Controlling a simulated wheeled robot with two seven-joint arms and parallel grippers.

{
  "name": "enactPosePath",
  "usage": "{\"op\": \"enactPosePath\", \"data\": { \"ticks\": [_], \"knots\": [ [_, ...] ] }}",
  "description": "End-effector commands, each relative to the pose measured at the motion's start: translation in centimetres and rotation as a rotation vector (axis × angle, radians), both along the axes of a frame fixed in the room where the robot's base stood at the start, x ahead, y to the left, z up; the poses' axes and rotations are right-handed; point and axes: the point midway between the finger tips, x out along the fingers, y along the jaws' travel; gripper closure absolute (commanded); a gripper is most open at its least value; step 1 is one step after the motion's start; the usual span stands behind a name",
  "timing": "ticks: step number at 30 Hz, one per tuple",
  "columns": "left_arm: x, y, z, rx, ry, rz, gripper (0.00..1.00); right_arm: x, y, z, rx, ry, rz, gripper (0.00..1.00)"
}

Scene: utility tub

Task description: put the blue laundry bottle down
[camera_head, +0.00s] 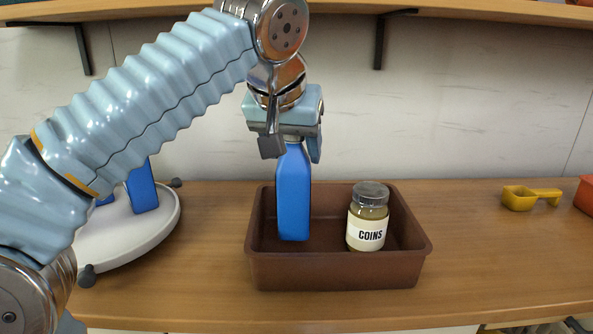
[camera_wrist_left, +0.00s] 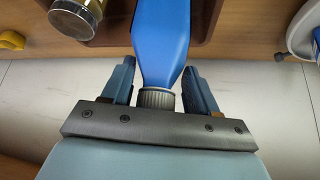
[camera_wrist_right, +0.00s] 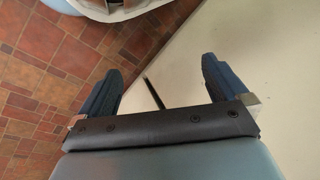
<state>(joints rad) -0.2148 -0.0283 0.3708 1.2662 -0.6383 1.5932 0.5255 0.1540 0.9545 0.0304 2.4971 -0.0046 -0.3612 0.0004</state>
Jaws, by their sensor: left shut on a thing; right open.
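The blue laundry bottle (camera_head: 294,195) is upright inside the left part of the brown tub (camera_head: 340,271). I cannot tell if its base touches the tub floor. My left gripper (camera_head: 292,146) is above it, shut on its neck. In the left wrist view the bottle (camera_wrist_left: 161,35) runs away from between the fingers, its grey cap (camera_wrist_left: 157,99) close to the palm. My right gripper (camera_wrist_right: 162,68) shows only in the right wrist view, open and empty.
A jar labelled COINS (camera_head: 367,222) stands in the tub, right of the bottle. A round white tray (camera_head: 128,240) with blue things, partly behind my left arm, is at left. A yellow scoop (camera_head: 530,197) lies at right. A shelf (camera_head: 440,10) runs above.

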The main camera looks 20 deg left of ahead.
Motion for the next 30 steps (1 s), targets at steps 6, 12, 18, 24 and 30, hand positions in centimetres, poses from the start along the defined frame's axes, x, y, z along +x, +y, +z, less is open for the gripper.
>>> {"op": "enactPosePath", "data": {
  "ticks": [6,12,18,24,30],
  "knots": [
    [0.5,-0.2,-3.4,0.001,0.0,0.002,1.0,0.0,0.0,-1.3,-0.001,0.0,-0.002,0.0],
    [0.5,-0.3,-3.8,0.0,0.0,0.0,1.0,0.0,-0.1,-1.2,-0.001,0.0,-0.002,0.0],
    [0.5,-0.3,-4.0,0.0,0.0,0.0,1.0,0.0,-0.1,-1.4,-0.001,-0.001,-0.003,0.0],
    [0.5,-0.3,-4.0,0.0,0.001,0.0,0.16,0.0,-0.1,-1.3,-0.001,-0.001,-0.003,0.0],
    [0.5,-0.3,-4.0,0.0,0.001,0.0,0.16,0.0,-0.1,-1.3,-0.001,-0.001,-0.003,0.0]
  ]
}}
